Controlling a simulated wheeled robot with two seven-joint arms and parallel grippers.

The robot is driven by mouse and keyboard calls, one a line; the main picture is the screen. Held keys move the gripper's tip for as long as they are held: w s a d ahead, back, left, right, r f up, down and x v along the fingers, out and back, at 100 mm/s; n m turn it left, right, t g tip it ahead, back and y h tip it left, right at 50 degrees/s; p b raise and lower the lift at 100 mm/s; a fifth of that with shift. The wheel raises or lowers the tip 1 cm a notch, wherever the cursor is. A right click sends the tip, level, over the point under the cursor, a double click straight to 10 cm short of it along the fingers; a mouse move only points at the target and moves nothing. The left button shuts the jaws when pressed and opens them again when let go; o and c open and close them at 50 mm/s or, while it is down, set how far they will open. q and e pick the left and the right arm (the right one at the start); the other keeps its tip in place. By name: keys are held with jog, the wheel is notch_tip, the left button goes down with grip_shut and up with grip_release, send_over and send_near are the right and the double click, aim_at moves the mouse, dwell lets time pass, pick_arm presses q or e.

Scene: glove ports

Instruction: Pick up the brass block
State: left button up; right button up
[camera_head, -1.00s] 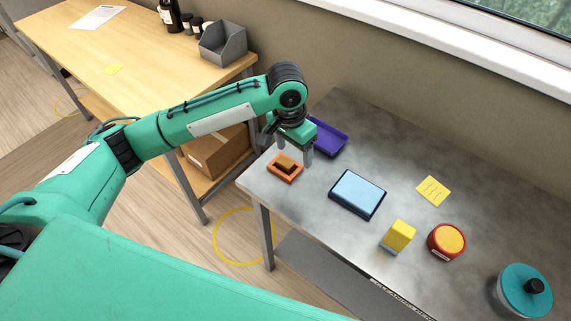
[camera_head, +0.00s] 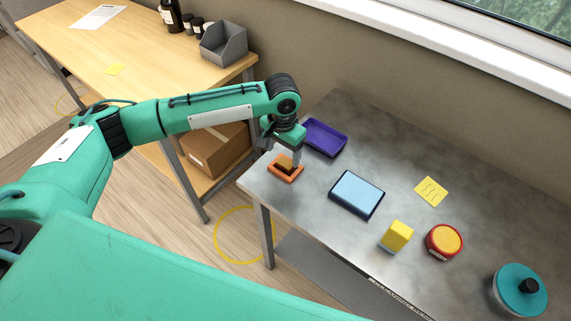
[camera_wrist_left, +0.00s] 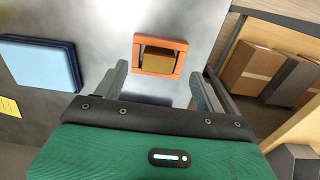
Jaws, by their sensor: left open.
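The brass block (camera_head: 284,163) sits inside an orange square frame (camera_head: 289,178) near the left end of the grey table. In the left wrist view the brass block (camera_wrist_left: 158,61) shows as a brown-gold box within the orange frame (camera_wrist_left: 176,44). My left gripper (camera_head: 285,155) points down over the frame. In the wrist view my left gripper (camera_wrist_left: 160,82) has its two fingers spread wide, one on each side of the frame and block, with nothing between them held. In the head view the gripper partly hides the block. My right gripper is out of view.
A purple tray (camera_head: 326,150) lies just behind the gripper. A blue box (camera_head: 357,194), a yellow block (camera_head: 398,234), a red round container (camera_head: 444,242) and a teal lidded jar (camera_head: 521,289) stand farther right. Bare table (camera_head: 365,135) lies towards the wall.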

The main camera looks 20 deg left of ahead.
aim_at(284, 163)
pick_arm(q)
jog(key=shift+f, duration=0.4)
jog(key=f, duration=0.1)
jog(key=f+p, duration=0.1)
jog(key=f, duration=0.1)
jog(key=shift+w+d+f+p, duration=0.1)
jog(key=shift+w+f+p, duration=0.2)
jog(key=shift+p, duration=0.1)
jog(key=shift+f, duration=0.4)
jog(key=shift+s, duration=0.1)
jog(key=shift+c, duration=0.4)
jog(key=c, duration=1.1)
jog(key=shift+r, duration=0.1)
jog(key=shift+c, duration=1)
